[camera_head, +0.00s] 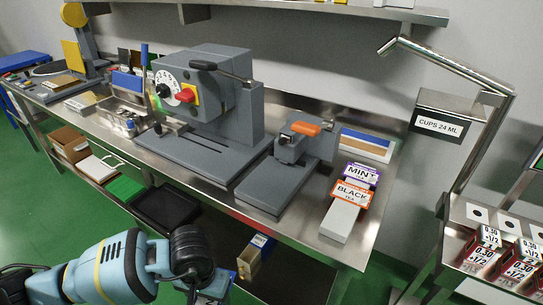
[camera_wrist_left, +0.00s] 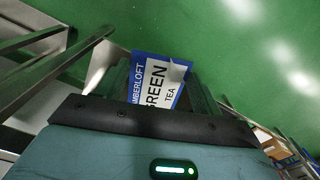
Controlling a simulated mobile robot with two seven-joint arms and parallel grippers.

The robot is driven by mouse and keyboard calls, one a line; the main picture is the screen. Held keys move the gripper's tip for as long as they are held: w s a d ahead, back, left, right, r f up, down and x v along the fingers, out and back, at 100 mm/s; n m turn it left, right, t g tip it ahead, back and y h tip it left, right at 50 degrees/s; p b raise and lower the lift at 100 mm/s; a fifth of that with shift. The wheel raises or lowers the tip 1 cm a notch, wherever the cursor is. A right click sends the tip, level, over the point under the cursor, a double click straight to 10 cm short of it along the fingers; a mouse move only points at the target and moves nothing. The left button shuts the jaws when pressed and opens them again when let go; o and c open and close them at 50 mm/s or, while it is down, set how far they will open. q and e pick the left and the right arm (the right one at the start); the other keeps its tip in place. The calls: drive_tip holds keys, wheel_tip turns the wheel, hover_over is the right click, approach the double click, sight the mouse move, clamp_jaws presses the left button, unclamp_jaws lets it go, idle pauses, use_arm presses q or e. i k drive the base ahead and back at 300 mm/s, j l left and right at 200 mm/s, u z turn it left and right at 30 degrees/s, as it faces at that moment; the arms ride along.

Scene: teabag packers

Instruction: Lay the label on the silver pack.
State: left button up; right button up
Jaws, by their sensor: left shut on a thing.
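My left gripper (camera_wrist_left: 158,92) is shut on a label (camera_wrist_left: 158,80) in the left wrist view. The label is white and blue and reads "AMBERLOFT GREEN TEA". In the head view my left arm comes in at the bottom left, in front of the bench, and its gripper (camera_head: 215,284) is low at the bottom edge. My right gripper is not in view.
A black tray (camera_head: 165,207) lies below. A steel stand with red boxes (camera_head: 480,252) is right.

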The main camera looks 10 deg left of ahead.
sight(86, 100)
drive_tip(key=i+j+z, duration=0.25)
drive_tip(key=j, duration=2.45)
drive_tip(key=j+z, duration=0.2)
drive_tip(key=j, duration=2.55)
drive_tip(key=i, duration=0.05)
